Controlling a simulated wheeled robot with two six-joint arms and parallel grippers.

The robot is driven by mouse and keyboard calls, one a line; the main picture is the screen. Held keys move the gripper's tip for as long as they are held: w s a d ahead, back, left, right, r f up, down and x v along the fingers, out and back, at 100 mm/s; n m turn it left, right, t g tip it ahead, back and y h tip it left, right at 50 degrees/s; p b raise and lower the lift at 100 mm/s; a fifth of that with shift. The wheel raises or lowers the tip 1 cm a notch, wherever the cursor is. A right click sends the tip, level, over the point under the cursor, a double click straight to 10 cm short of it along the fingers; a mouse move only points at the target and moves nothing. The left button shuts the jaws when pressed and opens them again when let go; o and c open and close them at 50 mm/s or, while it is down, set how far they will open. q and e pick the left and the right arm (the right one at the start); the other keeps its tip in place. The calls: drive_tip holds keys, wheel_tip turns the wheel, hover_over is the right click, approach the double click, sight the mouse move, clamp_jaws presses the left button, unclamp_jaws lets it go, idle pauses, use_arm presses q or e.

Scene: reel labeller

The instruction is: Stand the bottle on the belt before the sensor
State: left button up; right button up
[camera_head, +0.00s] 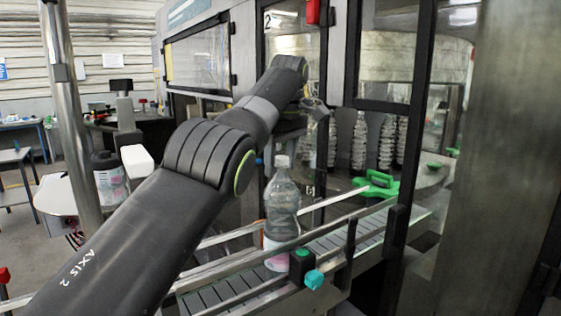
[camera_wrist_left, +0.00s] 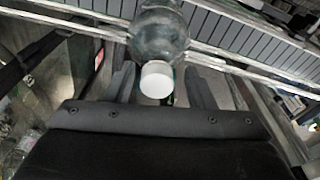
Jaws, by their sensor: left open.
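The clear bottle (camera_head: 282,205) with a white cap and pinkish label stands upright at the slatted belt (camera_head: 205,298), by its rail. A small black block with a green face and teal knob (camera_head: 314,279), perhaps the sensor, is just right of the bottle's base. My left arm reaches across from the lower left; its gripper is mostly hidden in the head view. In the left wrist view, my left gripper (camera_wrist_left: 159,72) is open, with one finger each side of the bottle's cap (camera_wrist_left: 157,79). Contact is not clear. My right gripper is out of view.
Metal guide rails (camera_wrist_left: 240,68) run along the belt. A green star-shaped part (camera_head: 377,185) sits further along, with several clear bottles (camera_head: 359,142) behind it. Dark door frames (camera_head: 419,100) and a broad grey post (camera_head: 510,150) bound the right side.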

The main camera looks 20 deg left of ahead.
use_arm(q)
drive_tip(key=shift+w, duration=0.1)
drive_tip(key=shift+r, duration=0.25)
wheel_tip(320, 180, up, 12)
drive_tip(key=d+p, duration=0.1)
drive_tip(key=p, duration=0.9)
drive_tip(key=shift+s+d+f+p, duration=0.15)
drive_tip(key=shift+s+f+p, duration=0.15)
drive_tip(key=shift+s, duration=0.1)
